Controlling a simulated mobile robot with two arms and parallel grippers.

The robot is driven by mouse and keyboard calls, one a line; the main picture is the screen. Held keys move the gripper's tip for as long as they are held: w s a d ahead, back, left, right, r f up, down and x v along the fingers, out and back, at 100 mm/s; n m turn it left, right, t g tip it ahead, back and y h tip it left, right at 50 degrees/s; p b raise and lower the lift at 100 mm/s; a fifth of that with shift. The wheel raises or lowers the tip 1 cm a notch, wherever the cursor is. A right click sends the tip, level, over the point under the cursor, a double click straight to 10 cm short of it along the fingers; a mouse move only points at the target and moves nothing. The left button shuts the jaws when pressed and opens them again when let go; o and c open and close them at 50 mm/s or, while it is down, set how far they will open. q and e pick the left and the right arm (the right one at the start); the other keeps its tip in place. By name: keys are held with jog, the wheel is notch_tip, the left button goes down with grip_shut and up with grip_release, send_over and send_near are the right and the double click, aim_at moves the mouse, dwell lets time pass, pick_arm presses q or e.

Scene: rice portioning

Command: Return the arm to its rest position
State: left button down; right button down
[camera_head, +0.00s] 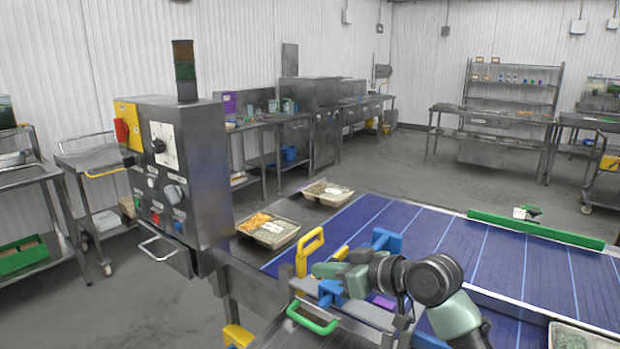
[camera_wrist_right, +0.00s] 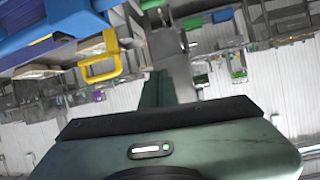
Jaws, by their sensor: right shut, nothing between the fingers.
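My right arm (camera_head: 435,280) reaches in from the lower right in the head view. Its gripper (camera_head: 318,270) points left, above the near edge of the conveyor, beside a yellow handle (camera_head: 310,245). In the right wrist view, the fingers of this gripper (camera_wrist_right: 160,85) are together with nothing between them. The yellow handle also shows in the right wrist view (camera_wrist_right: 100,58), to the left of the fingers and apart from them. My left gripper is not in view.
A control box (camera_head: 180,170) stands to the left. A green handle (camera_head: 312,322) lies below the gripper, and a green rail (camera_head: 535,230) runs along the far side.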

jog(key=s+d+f+m+g+h, duration=0.1)
jog(key=s+d+f+m+h, duration=0.15)
jog(key=s+f, duration=0.65)
jog(key=s+d+f+m+g+h, duration=0.1)
jog(key=s+d+f+h, duration=0.15)
jog(key=s+f, duration=0.6)
jog(key=s+d+f+m+g+h, duration=0.25)
jog(key=s+d+f, duration=0.35)
jog(key=s, duration=0.5)
jog(key=s+d+f+m+g+h, duration=0.1)
jog(key=s+d+f+h, duration=0.2)
jog(key=s+d+f, duration=0.5)
notch_tip(320, 180, down, 27)
jog(key=s+a+g+b, duration=0.1)
jog(key=s+a+b, duration=0.1)
jog(key=s+b, duration=0.15)
jog(key=s+d+f+b, duration=0.1)
jog(key=s+f+b, duration=0.1)
jog(key=s+f, duration=0.6)
jog(key=s+d+f+g+b, duration=0.1)
jog(key=s+d+f, duration=0.1)
jog(key=s+f, duration=0.6)
notch_tip(320, 180, down, 4)
jog(key=shift+s+d+r+n+b, duration=0.1)
jog(key=shift+s+d+n+b, duration=0.15)
jog(key=shift+n+b, duration=0.1)
